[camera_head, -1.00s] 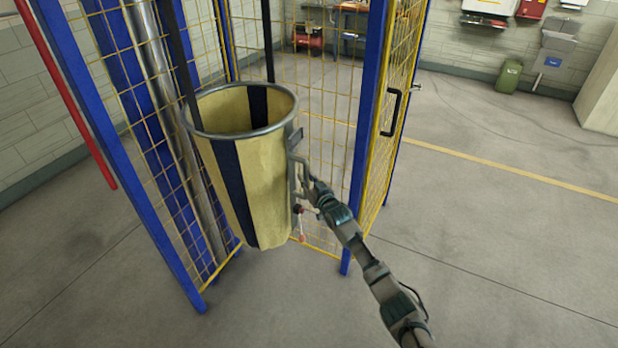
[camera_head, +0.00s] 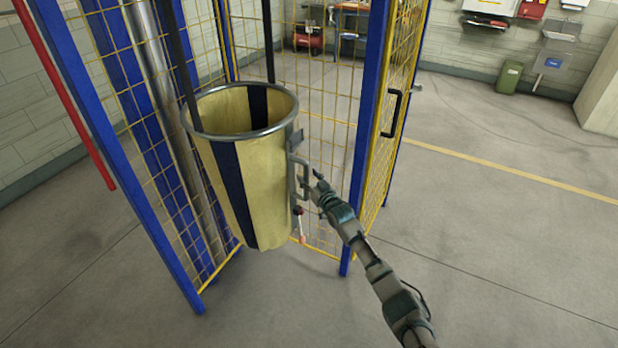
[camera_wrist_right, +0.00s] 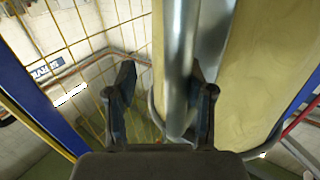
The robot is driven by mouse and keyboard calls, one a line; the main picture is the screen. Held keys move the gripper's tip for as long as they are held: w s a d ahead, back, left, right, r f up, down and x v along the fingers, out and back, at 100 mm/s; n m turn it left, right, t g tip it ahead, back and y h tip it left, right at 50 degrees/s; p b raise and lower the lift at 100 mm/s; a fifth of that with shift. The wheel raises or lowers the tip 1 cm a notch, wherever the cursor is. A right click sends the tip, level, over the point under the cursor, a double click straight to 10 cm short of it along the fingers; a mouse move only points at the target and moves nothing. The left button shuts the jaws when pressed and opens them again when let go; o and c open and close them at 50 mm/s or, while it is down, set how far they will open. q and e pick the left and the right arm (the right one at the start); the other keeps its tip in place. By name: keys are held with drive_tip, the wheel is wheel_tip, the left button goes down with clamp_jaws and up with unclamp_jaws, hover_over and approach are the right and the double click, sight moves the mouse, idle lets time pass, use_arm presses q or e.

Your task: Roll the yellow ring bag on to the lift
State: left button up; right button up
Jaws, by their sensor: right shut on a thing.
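The yellow bag (camera_head: 230,185) has a dark vertical stripe and a grey metal ring (camera_head: 240,134) around its open top. It is upright at the opening of the caged lift (camera_head: 369,130), which has blue posts and yellow mesh. A grey handle (camera_head: 293,178) is on the bag's right side. My right gripper (camera_head: 312,190) is shut on this handle. In the right wrist view the gripper (camera_wrist_right: 162,95) has the grey metal bar (camera_wrist_right: 175,70) between its fingers, with the yellow fabric (camera_wrist_right: 262,70) just to the right. Whether the bag's base touches the floor is unclear. My left gripper is out of view.
The cage's mesh door (camera_head: 398,100) with a black handle stands to the right of the bag. A red pole (camera_head: 65,95) is at the left. The floor (camera_head: 480,220) to the right is clear. A green bin (camera_head: 509,77) stands by the far wall.

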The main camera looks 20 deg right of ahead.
drive_tip(key=shift+s+a, duration=0.1)
drive_tip(key=shift+a, duration=0.1)
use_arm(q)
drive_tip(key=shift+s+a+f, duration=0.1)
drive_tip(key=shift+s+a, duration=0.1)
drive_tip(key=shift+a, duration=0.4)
use_arm(e)
drive_tip(key=s, duration=1.2)
drive_tip(key=shift+d, duration=0.4)
drive_tip(key=shift+w, duration=0.1)
